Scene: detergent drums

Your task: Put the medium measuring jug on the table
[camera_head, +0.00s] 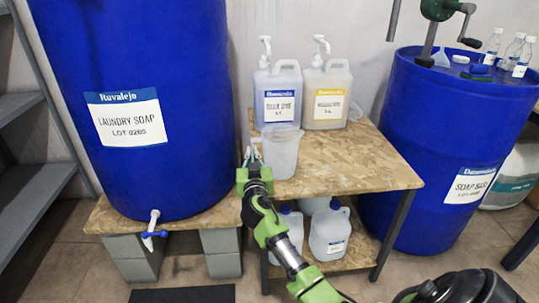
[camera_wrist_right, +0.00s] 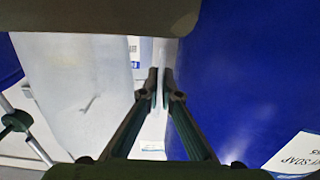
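A translucent measuring jug (camera_head: 281,152) is at the left part of the wooden table (camera_head: 350,165), beside the big blue drum. I cannot tell whether its base touches the board. My right gripper (camera_head: 252,160) is at the jug's left side, where its handle is. In the right wrist view the fingers (camera_wrist_right: 159,88) are nearly together on the pale, thin handle, and the jug's cloudy wall (camera_wrist_right: 80,90) fills the left side. My left gripper is not in view.
A blue laundry soap drum (camera_head: 190,70) stands close left of the gripper. Two pump bottles (camera_head: 278,93) (camera_head: 326,93) stand behind the jug. White canisters (camera_head: 329,232) are on the lower shelf. A soap base drum (camera_head: 440,140) stands right. The table's right part is clear.

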